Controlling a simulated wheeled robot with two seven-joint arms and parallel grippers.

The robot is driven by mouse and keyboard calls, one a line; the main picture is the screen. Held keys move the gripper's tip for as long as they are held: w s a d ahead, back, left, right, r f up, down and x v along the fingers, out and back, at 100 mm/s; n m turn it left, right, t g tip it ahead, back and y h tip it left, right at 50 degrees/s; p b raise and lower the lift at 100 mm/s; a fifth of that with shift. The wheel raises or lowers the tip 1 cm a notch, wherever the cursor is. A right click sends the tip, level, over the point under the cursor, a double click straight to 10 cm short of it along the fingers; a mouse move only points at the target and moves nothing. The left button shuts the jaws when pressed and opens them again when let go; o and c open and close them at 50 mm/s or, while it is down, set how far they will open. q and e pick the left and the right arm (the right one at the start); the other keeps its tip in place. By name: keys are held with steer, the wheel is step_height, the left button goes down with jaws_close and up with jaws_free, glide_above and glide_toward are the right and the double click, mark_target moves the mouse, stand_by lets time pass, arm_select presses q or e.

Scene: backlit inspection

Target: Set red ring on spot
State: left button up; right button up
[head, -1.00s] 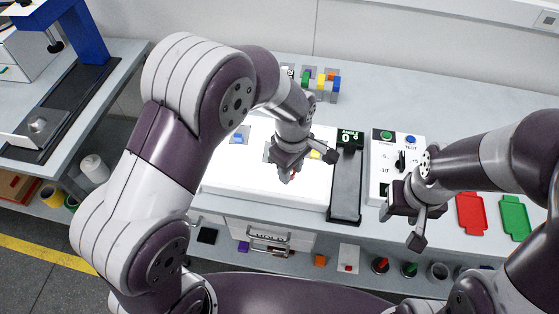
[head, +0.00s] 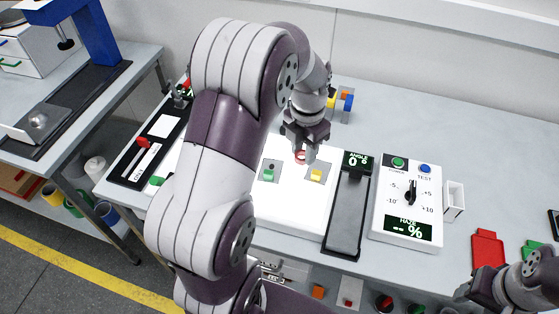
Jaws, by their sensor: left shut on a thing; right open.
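The red ring (head: 300,157) is held at the tips of my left gripper (head: 303,154), over the back part of the bright white light panel (head: 290,206). The gripper is shut on it, and the fingers cover part of the ring. I cannot tell whether the ring touches the panel. No empty marked spot can be made out; my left arm hides much of the panel's left side. My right gripper (head: 467,291) is open, low at the right edge of the bench, away from the panel.
On the panel, grey squares carry a green piece (head: 268,173) and a yellow piece (head: 316,176), close to the ring. An angle gauge (head: 347,215) and a dial box (head: 408,200) stand to the right. A red tray (head: 487,251) lies farther right.

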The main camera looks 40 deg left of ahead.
arm_select(q)
steer(key=p, duration=0.1)
glide_above(273, 166)
steer(key=f, duration=0.5)
steer(key=shift+w+d, duration=0.15)
steer(key=shift+d, duration=0.1)
steer(key=shift+a+f, duration=0.25)
steer(key=shift+f, duration=0.1)
step_height(273, 166, down, 4)
steer(key=shift+r+p, duration=0.15)
steer(key=shift+p, duration=0.4)
steer(key=shift+f, duration=0.25)
steer(key=o, duration=1)
